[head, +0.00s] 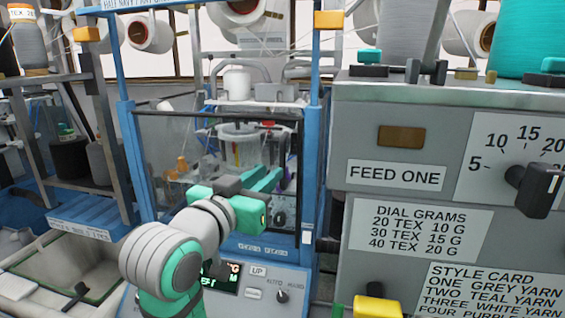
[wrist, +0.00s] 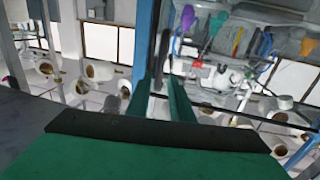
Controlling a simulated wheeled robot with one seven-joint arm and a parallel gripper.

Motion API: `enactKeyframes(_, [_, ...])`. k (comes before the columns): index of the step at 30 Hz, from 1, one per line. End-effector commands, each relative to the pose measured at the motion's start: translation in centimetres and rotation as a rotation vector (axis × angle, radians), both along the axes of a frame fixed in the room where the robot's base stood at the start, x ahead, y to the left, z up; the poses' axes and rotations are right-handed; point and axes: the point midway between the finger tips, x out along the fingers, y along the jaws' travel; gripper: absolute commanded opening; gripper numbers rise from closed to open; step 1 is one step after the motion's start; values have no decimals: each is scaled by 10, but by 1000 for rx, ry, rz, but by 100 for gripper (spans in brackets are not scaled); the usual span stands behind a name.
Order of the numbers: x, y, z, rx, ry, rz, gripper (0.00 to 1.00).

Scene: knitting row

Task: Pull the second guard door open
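The guard door (head: 158,135) is a tinted see-through panel in the blue frame of the middle knitting machine, and it looks shut. My gripper (head: 270,174) is in front of its right half, with two teal fingers pointing at the panel. In the wrist view, a dark upright bar (wrist: 164,52), which looks like the door's handle, stands in line with the gap between my fingers (wrist: 160,88). The fingers are apart, with a narrow gap. I cannot tell whether they touch the bar. My wrist hides part of the door's lower half.
A grey cabinet (head: 400,172) with a dial and cards stands close on the right. The machine's control panel (head: 258,283) is below my gripper. A blue post (head: 312,150) bounds the door on the right. Another frame with a bin (head: 60,265) stands at left.

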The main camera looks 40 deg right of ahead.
Motion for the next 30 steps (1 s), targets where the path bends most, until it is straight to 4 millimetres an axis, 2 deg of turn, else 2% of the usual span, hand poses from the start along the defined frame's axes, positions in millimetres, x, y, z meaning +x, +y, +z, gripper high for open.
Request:
enactKeyframes(6, [19,-36,-1,1,2,-3,20])
enactKeyframes(12, [33,-61,0,0,1,-2,20])
enactKeyframes(18, [40,-72,0,-1,0,0,20])
enactKeyframes(27, [41,-74,0,-1,0,1,20])
enactKeyframes(30, [41,-74,0,-1,0,1,0])
